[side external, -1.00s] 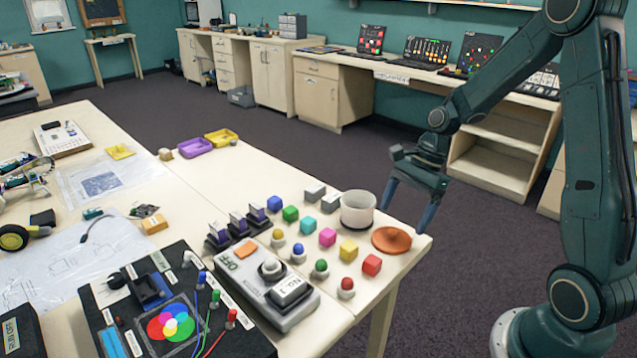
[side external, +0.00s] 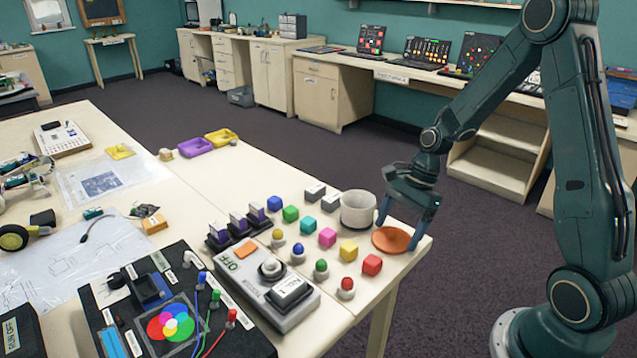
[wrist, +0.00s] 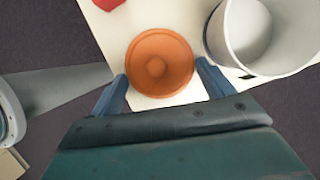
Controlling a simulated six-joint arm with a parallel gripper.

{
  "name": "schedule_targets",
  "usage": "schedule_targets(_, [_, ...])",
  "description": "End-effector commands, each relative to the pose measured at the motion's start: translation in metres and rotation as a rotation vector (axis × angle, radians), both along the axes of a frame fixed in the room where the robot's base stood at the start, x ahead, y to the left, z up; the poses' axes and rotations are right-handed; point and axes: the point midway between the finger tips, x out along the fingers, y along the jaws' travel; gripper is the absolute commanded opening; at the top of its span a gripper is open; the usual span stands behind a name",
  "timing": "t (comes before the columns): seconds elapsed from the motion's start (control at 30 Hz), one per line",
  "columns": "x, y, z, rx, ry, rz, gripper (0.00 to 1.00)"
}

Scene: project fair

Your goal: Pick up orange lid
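The orange lid (side external: 391,240) is a round disc lying on the table near its right corner. In the wrist view the lid (wrist: 159,63) shows a raised knob in its middle. My gripper (side external: 397,232) is open and low over the lid, with one finger on each side of it. In the wrist view the gripper (wrist: 160,85) has its blue fingers to the left and right of the lid's near part. I cannot tell whether either finger touches the lid. The white cup (side external: 357,210) stands open beside the lid.
The cup (wrist: 262,35) is close to my right finger in the wrist view. The table edge is just beyond the lid.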

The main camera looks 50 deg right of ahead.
Motion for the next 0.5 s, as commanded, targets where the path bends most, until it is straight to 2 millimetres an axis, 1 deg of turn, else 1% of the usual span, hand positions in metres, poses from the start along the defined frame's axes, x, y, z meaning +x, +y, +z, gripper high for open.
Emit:
schedule_targets(0.03, [-0.0001,-0.0001,0.0001,0.0,0.0,0.0,0.66])
schedule_targets(0.07, [-0.0001,-0.0001,0.0001,0.0,0.0,0.0,0.6])
schedule_targets(0.1, [-0.0001,-0.0001,0.0001,0.0,0.0,0.0,0.59])
schedule_targets(0.5, [0.0001,-0.0001,0.0014,0.0,0.0,0.0,0.59])
